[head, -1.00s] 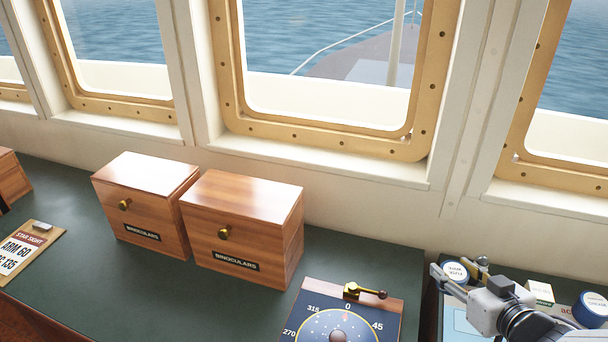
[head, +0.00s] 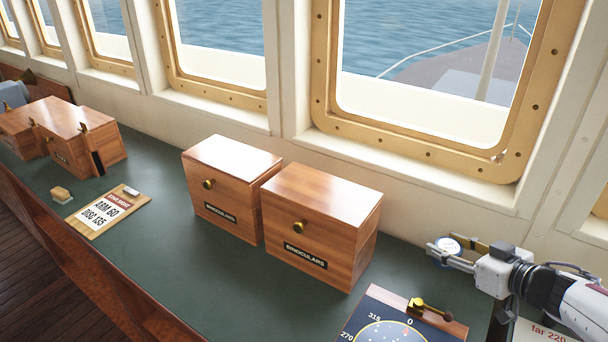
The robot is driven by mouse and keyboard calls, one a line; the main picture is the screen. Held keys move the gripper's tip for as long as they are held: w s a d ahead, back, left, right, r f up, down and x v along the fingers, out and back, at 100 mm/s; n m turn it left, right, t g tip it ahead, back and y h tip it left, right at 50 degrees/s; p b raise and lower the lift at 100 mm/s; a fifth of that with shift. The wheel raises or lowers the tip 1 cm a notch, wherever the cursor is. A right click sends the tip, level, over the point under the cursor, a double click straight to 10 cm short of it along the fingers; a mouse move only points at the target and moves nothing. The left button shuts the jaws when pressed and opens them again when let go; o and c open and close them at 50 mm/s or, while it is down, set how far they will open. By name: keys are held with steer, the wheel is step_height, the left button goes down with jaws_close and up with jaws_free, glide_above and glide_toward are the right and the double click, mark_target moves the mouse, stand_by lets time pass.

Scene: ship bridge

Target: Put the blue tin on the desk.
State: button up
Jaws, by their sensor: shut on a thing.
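The blue tin (head: 447,254) has a blue side and a white label on its lid, whose text is too small to read. My gripper (head: 450,251) at the right is shut on it, with the fingers on either side. The tin looks upright. The desk (head: 150,270) has a dark green top with a wooden front edge. In the picture the tin lies in front of the wall, by the desk's back right end. I cannot tell how high above the desk it is.
Two wooden binoculars boxes (head: 322,222) (head: 228,188) stand mid-desk. A dial panel (head: 385,325) with a brass lever lies at the front right. A clipboard (head: 105,212), a small wooden block (head: 61,195) and more wooden boxes (head: 80,135) are at the left. Bare green top lies between.

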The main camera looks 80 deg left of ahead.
steer(key=shift+s+a+r+n+g, duration=0.1)
steer(key=shift+s+a+n+g, duration=0.25)
steer(key=shift+a, duration=0.2)
steer(key=shift+s+a+r+n+g, duration=0.25)
steer(key=shift+s+a+r+g, duration=0.1)
steer(key=shift+a, duration=0.15)
steer(key=shift+s+a+r+n+g, duration=0.15)
steer(key=shift+r+n+g, duration=0.2)
steer(key=shift+r, duration=0.35)
steer(key=shift+s+d+h, duration=0.2)
steer(key=shift+s+h, duration=0.1)
steer(key=shift+f, duration=0.1)
steer(key=shift+f, duration=3.1)
steer(key=shift+f, duration=1.85)
steer(key=shift+f, duration=0.15)
